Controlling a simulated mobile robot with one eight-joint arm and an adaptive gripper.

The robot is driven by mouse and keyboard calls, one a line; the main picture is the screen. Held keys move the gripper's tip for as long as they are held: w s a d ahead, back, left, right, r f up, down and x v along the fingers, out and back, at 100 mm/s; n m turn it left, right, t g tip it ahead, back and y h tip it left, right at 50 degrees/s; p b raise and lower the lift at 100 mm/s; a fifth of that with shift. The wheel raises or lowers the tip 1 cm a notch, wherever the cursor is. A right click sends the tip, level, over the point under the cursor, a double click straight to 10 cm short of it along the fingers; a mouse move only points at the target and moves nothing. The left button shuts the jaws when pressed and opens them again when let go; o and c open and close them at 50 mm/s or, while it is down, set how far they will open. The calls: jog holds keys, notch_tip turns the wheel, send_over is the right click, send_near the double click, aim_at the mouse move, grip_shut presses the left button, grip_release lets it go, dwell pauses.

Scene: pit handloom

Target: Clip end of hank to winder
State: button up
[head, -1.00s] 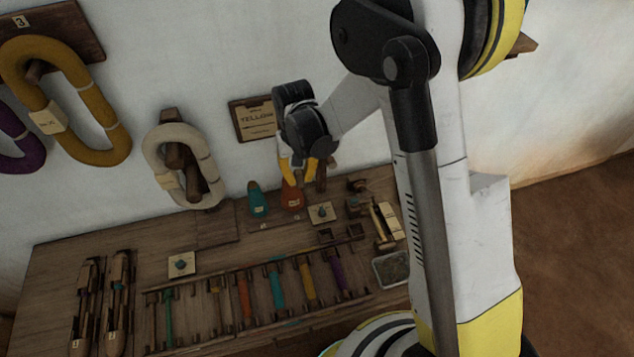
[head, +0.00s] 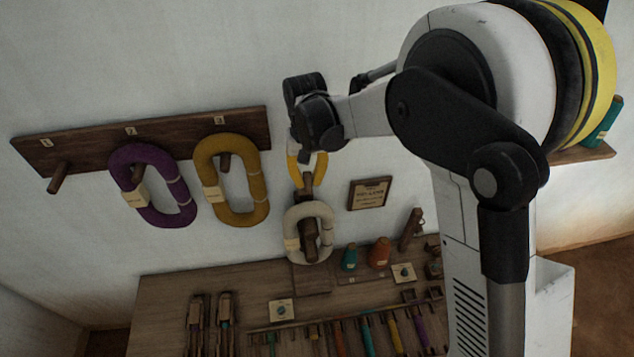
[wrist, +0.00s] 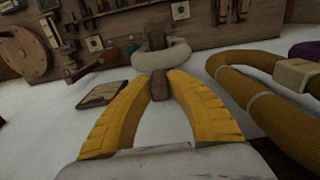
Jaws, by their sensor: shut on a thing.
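The cream hank (head: 322,215) is an upright ring around a dark wooden holder (head: 310,240) at the back of the bench; I cannot tell whether this holder is the winder. In the wrist view the hank (wrist: 178,55) shows just beyond my fingertips. My gripper (head: 307,170) is above the hank, its yellow fingers shut on a small brown wooden piece (wrist: 159,85). This piece is close to the hank's near edge in the picture; I cannot tell if they touch. The hank's loose end is not discernible.
A purple hank (head: 124,165) and a mustard hank (head: 262,180) hang from a wall rack (head: 85,145) on the left. A framed sign (head: 369,193) is on the wall. Teal (head: 349,258) and orange (head: 379,253) cones stand right of the cream hank.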

aim_at(308, 191)
jog(key=shift+a+r, duration=0.1)
jog(key=shift+r, duration=0.05)
jog(key=shift+f+b, duration=0.45)
jog(key=shift+f, duration=0.25)
jog(key=shift+f+b, duration=0.85)
jog(key=shift+f, duration=1.05)
jog(key=shift+r, duration=0.1)
jog(key=shift+r+p, duration=1.25)
jog(key=shift+r, duration=1.25)
jog(key=shift+f, duration=0.15)
